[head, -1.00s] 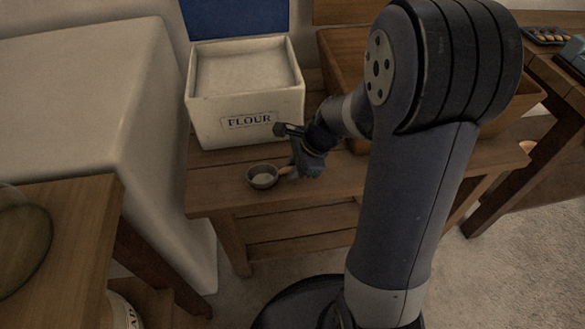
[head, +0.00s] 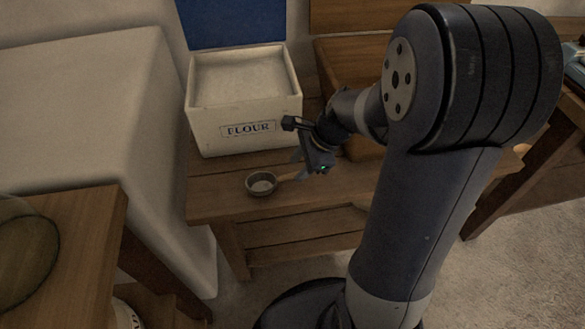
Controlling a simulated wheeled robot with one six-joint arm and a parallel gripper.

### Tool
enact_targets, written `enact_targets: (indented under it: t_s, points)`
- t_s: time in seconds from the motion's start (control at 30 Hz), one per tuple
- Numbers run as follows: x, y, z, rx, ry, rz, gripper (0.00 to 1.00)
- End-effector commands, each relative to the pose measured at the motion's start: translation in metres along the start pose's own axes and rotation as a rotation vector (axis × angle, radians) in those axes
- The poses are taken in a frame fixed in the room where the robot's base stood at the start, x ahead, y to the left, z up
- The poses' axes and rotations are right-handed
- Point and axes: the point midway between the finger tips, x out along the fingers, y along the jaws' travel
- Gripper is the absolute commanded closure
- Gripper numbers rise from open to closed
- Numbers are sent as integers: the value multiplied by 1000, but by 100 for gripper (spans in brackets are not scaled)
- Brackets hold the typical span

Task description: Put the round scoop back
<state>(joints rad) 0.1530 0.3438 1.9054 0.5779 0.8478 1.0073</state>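The round scoop (head: 262,185), a small grey bowl with a short light wooden handle, is at the front left of the wooden bench (head: 215,205). It appears to rest on the bench top, bowl upward, with something pale inside. Its handle points right to my gripper (head: 300,170). The fingers are at the handle's end; I cannot tell whether they close on it or stand just apart. A small green light shows on my gripper. The white flour box (head: 199,128), labelled FLOUR, stands behind the scoop with its blue lid (head: 232,22) raised and pale flour inside.
A wooden crate (head: 330,75) stands right of the flour box, partly hidden by my arm. A pale rounded block (head: 80,110) is at left. A wooden table (head: 85,230) with a glass dish (head: 25,255) is at front left.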

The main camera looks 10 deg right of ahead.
Motion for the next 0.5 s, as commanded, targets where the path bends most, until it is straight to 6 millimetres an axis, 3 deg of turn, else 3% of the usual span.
enact_targets:
  t_s: [0.03,0.2,0.5]
  points:
    - [-17,-2,1,1,1,-4,62]
    - [-47,-1,1,0,1,-3,62]
    - [-66,0,0,-1,0,1,62]
